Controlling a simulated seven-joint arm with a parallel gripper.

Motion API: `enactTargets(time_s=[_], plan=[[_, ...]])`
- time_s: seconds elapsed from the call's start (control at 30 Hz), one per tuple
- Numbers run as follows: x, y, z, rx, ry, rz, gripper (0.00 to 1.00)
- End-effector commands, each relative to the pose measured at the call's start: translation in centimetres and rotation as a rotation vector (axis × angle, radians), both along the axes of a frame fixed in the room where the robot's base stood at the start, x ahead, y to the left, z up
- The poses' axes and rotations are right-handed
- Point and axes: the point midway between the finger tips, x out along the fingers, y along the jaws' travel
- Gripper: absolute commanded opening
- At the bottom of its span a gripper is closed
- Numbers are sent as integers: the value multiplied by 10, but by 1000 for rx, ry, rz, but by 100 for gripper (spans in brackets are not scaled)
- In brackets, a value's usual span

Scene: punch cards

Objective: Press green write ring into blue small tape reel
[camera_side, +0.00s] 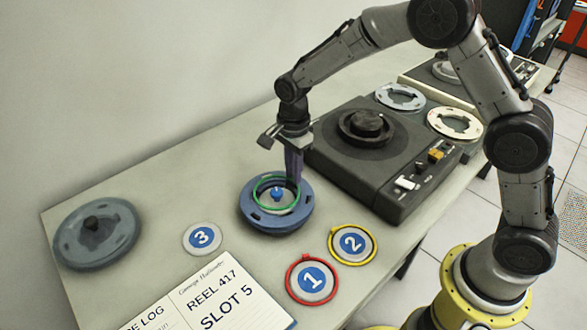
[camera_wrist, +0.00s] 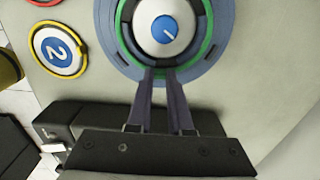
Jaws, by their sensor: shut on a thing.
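The green write ring (camera_side: 257,193) lies at the middle of the blue small tape reel (camera_side: 248,212), around its grey hub with the blue knob (camera_side: 277,194). The wrist view shows the green ring (camera_wrist: 122,52) around the hub, on the blue reel (camera_wrist: 104,30). I cannot tell whether it is fully seated. My gripper (camera_side: 296,182) points down at the reel's far right side. In the wrist view my gripper's fingers (camera_wrist: 160,72) are close together at the ring's near edge, shut on it. The fingertips hide that part of the ring.
Disc 1 with a red ring (camera_side: 312,281), disc 2 with a yellow ring (camera_side: 352,244) and bare disc 3 (camera_side: 202,238) lie around the reel. A grey reel (camera_side: 70,246) sits far left. A dark tape machine (camera_side: 345,165) stands behind. An open log book (camera_side: 240,290) lies in front.

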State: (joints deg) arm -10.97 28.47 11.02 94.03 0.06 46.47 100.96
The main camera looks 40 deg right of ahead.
Motion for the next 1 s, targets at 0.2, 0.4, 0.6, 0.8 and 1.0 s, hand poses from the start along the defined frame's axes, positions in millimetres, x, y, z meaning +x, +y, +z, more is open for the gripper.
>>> enactTargets(time_s=[0.2,0.4,0.6,0.8,1.0], plan=[[0,0,0,0,0,0,0],[0,0,0,0,0,0,0],[0,0,-2,0,1,0,0],[0,0,-7,0,2,0,0],[0,0,-11,0,0,0,0]])
